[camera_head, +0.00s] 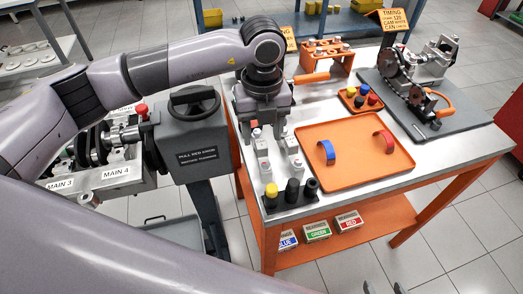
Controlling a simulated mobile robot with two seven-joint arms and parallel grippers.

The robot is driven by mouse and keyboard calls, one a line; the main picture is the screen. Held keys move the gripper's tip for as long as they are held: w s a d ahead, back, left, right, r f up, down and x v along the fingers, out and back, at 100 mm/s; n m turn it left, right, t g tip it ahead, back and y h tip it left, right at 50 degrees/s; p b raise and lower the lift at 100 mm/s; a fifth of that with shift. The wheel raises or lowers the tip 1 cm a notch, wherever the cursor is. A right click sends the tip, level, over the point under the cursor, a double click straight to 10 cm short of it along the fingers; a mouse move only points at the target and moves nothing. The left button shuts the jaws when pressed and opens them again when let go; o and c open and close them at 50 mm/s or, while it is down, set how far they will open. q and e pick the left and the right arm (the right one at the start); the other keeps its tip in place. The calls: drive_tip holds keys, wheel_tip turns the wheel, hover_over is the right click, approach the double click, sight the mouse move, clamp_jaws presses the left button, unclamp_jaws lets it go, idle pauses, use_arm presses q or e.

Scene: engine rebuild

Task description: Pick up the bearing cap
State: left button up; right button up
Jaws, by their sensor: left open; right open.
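My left gripper (264,128) reaches in from the left and points down over the left part of the workbench. Its jaws are open. Small light-grey blocks with coloured marks, which look like bearing caps (263,171), stand in two short rows just below and in front of it. Another such block (297,168) stands to the right. The gripper partly hides the rear blocks, and I cannot tell whether it touches any. My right gripper (384,288) shows only as fingertips at the bottom edge, apart and empty, away from the bench.
An orange tray (350,178) holds a blue and a red half-ring. A dark holder with yellow and black pieces (292,192) stands at the bench's front corner. An engine assembly (415,80) sits on a grey mat. The engine block labelled MAIN 3 and MAIN 4 (95,183) is left.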

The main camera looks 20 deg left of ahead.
sight(261, 143)
use_arm(q)
wheel_tip(261, 143, down, 4)
drive_tip(key=shift+w+a+f+p, duration=0.1)
drive_tip(key=shift+w+f+p, duration=0.05)
drive_tip(key=shift+f+p, duration=0.15)
drive_tip(key=shift+c, duration=0.3)
clamp_jaws()
drive_tip(key=shift+r, duration=0.1)
drive_tip(key=shift+r, duration=0.1)
wheel_tip(261, 143, up, 20)
drive_tip(key=b, duration=0.1)
